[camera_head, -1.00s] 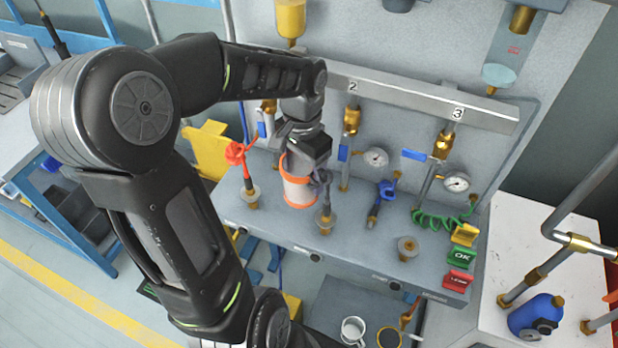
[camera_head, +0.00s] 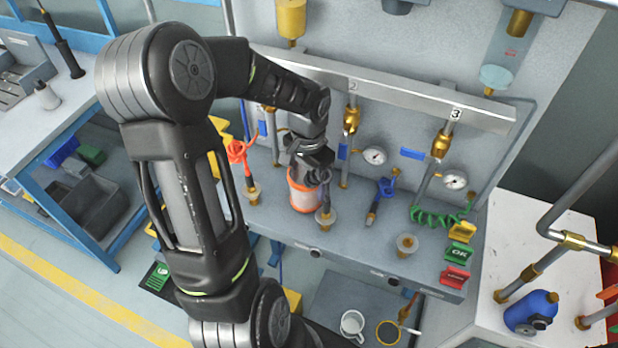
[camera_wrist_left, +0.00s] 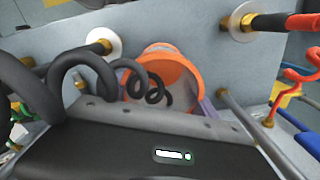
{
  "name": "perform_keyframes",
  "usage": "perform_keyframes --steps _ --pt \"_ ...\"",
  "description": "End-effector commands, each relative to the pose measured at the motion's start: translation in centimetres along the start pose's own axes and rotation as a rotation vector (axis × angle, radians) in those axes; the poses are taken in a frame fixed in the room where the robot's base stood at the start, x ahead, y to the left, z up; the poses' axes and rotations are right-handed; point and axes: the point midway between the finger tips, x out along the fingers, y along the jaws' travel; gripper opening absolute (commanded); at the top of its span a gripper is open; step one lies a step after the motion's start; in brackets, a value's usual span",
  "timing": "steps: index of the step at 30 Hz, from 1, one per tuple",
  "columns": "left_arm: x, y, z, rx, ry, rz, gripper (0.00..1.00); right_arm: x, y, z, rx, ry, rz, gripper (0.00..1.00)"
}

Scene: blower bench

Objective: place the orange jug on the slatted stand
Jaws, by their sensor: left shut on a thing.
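The orange jug (camera_head: 303,197), with a pale band around its middle, is at the left part of the grey bench ledge. My left gripper (camera_head: 308,168) is above it and shut on it. In the left wrist view the jug's round orange rim (camera_wrist_left: 166,62) shows beyond the gripper body, partly behind a black coiled cable. I cannot tell whether its base touches the ledge. I cannot make out a slatted stand in these views. My right gripper is not in view.
Brass fittings (camera_head: 326,217) stand on the ledge close to the jug, with a red coiled hose (camera_head: 238,152) to its left. A blue hose (camera_head: 384,188) and green coil (camera_head: 440,217) are to the right. A mug (camera_head: 352,325) stands below the ledge.

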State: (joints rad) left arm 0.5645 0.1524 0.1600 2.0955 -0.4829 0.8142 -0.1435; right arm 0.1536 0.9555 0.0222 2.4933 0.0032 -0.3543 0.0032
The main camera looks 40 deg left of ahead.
Motion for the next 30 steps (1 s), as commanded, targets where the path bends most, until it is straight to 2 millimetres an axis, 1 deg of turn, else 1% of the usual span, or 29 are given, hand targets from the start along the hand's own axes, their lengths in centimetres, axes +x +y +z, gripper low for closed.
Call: perform_keyframes --steps 1,10,14,15,22,30 --pt "0.00 -0.11 -0.21 0.000 -0.001 0.001 0.24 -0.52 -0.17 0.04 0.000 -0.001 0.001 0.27" --pt "0.38 -0.18 -0.34 0.000 0.002 -0.002 0.24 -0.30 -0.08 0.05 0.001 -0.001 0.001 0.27" --pt "0.86 -0.16 -0.35 0.001 0.002 -0.002 0.24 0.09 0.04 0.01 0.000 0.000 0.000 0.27" --pt "0.72 -0.15 -0.35 0.001 0.002 -0.001 0.71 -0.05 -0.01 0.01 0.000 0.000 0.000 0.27" --pt "0.69 -0.15 -0.33 0.000 0.002 -0.001 0.90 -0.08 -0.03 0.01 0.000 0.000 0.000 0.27" --pt "0.59 -0.16 -0.33 0.000 0.002 -0.001 0.90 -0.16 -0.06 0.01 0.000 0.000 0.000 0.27"
